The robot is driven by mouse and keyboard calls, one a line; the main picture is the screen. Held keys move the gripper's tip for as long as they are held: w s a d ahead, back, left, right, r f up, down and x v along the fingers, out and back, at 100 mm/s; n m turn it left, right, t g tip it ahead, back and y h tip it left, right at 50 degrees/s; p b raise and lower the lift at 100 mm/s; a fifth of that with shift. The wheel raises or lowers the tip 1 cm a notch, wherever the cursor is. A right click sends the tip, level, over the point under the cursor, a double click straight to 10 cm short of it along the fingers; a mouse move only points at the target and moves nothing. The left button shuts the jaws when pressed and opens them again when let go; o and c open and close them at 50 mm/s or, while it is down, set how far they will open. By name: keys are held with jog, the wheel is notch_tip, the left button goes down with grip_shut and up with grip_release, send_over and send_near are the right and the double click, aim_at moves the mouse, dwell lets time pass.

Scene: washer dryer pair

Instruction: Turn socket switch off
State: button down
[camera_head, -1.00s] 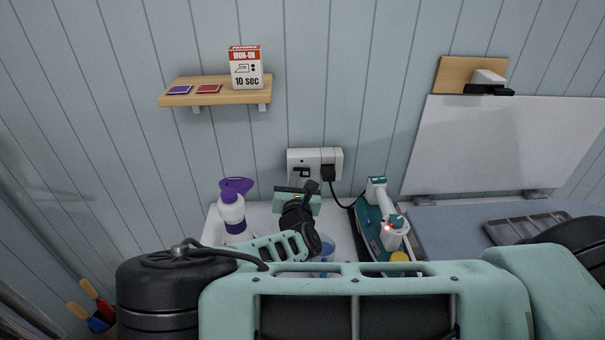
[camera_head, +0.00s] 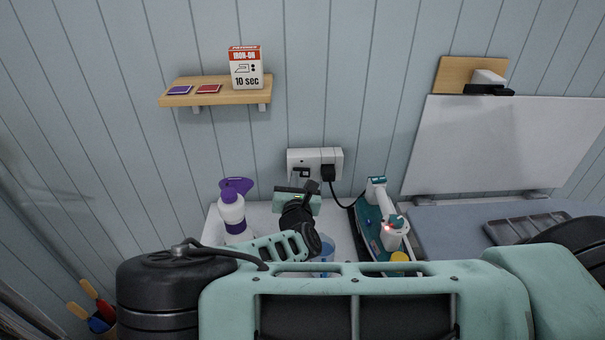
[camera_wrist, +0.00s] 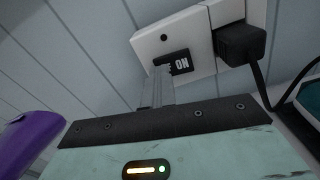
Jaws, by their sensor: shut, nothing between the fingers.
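The white double socket (camera_head: 315,157) is on the wall above the white surface, with a black plug (camera_head: 328,172) in its right side. In the wrist view the socket (camera_wrist: 200,22) has a black switch (camera_wrist: 178,62) on its left part, with "ON" legible, tilted in the picture. My gripper (camera_wrist: 161,75) is shut and empty, its fingers reaching up to the switch and covering its lower left part. I cannot tell whether the tips touch it. In the head view my gripper (camera_head: 303,173) is just below the socket's left half, partly hidden by my wrist.
A cord runs from the plug to an iron (camera_head: 388,220) with a red light, right of my gripper. A white and purple spray bottle (camera_head: 232,212) stands to the left. A wooden shelf (camera_head: 218,96) with a box (camera_head: 246,67) is above. A blue cup (camera_head: 327,246) is partly hidden.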

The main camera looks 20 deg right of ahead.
jog(key=shift+w+d+r, duration=0.15)
jog(key=shift+r, duration=0.05)
jog(key=shift+p+v, duration=1)
jog(key=shift+v, duration=1.5)
jog(key=shift+f, duration=0.25)
jog(key=b+v, duration=0.5)
jog(key=v, duration=1.2)
jog(key=s+d+m+g+h+b, duration=0.2)
jog(key=s+d+m+g+h, duration=0.4)
jog(key=s+m+g, duration=0.6)
jog(key=s+a+r+m+g+y, duration=0.2)
jog(key=a+r+m+g+y, duration=0.3)
jog(key=r+m+y, duration=0.5)
jog(key=shift+s+a+r+m+y, duration=0.35)
jog(key=shift+a+r+y, duration=0.3)
jog(key=shift+r+y, duration=0.35)
